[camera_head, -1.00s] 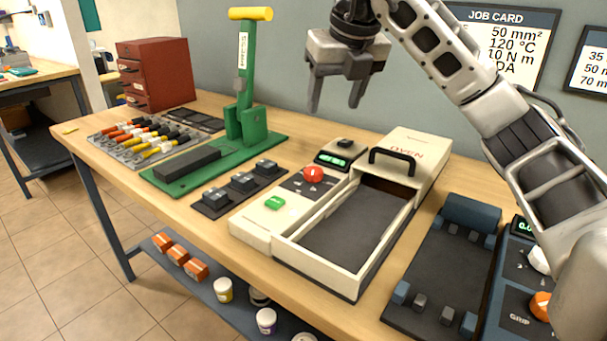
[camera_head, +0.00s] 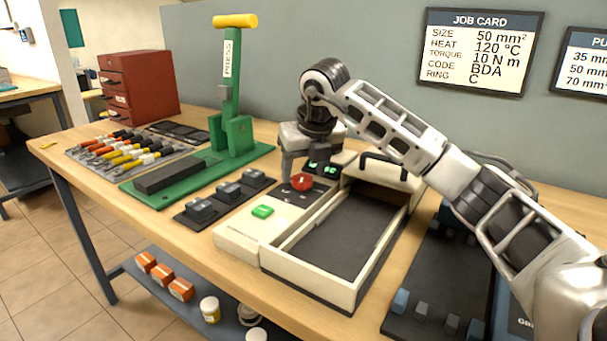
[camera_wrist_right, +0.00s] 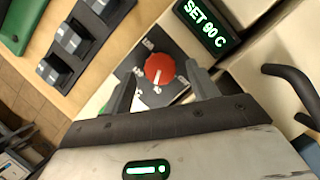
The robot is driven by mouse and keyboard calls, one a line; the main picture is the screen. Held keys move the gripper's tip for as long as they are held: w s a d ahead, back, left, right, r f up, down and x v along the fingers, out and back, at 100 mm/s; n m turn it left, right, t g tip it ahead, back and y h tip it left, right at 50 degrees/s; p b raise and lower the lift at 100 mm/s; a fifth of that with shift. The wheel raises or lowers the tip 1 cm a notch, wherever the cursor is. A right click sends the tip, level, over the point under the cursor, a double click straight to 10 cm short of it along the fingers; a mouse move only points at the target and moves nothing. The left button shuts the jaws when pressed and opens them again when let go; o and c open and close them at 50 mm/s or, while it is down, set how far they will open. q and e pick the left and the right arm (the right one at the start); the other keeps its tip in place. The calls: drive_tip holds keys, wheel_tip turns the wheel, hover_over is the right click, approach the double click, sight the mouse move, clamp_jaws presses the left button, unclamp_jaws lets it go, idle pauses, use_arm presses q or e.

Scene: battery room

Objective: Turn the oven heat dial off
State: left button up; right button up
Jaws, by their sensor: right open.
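The oven (camera_head: 278,262) is a cream box on the bench with an open tray and a black handle. Its red heat dial (camera_head: 302,182) sits on a dark panel and also shows in the right wrist view (camera_wrist_right: 160,68), with a white pointer mark. A green display (camera_wrist_right: 207,22) beside it reads SET 90 C. My right gripper (camera_head: 302,178) is open above the dial. In the right wrist view its two fingers (camera_wrist_right: 160,82) stand on either side of the dial, with a gap; whether they touch it is unclear. My left gripper is out of view.
A green button (camera_head: 262,211) lies on the oven's front left. Grey dies (camera_head: 227,190) and a green press with a yellow handle (camera_head: 235,130) stand to the left. A dark fixture (camera_head: 440,290) is to the right, under my right arm.

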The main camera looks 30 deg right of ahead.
drive_tip(key=shift+x, duration=0.8)
drive_tip(key=c, duration=1)
